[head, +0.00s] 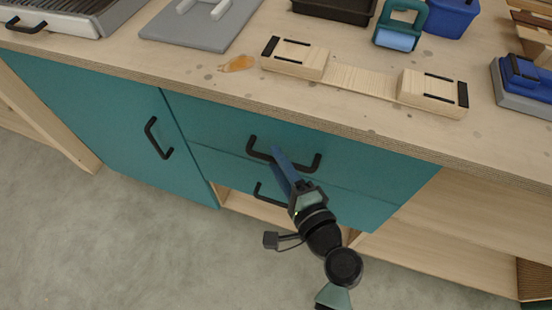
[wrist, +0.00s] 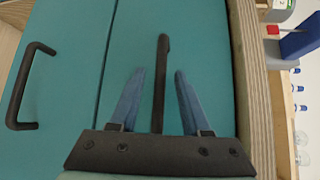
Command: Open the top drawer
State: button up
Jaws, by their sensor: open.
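The top drawer (head: 360,168) is a teal front just under the worktop, and it looks closed, flush with the cabinet. Its black bar handle (head: 308,167) is partly hidden behind my gripper in the head view. My gripper (head: 279,157) is open, with blue fingers reaching to the handle. In the wrist view the top drawer's handle (wrist: 162,82) shows between the two open fingers of my gripper (wrist: 160,74), with gaps on both sides. The drawer front (wrist: 211,50) fills the area behind it.
A lower drawer handle (head: 270,196) sits below, also seen in the wrist view (wrist: 24,100). A teal cabinet door (head: 100,115) is to the left. The worktop edge (head: 350,130) overhangs above. Open wooden shelves (head: 470,215) are at right, and the grey floor (head: 120,250) is clear.

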jog(key=shift+w+a+f, duration=0.1)
jog(key=shift+w+a, duration=0.2)
jog(key=shift+w, duration=0.25)
grip_shut()
dwell(1.1)
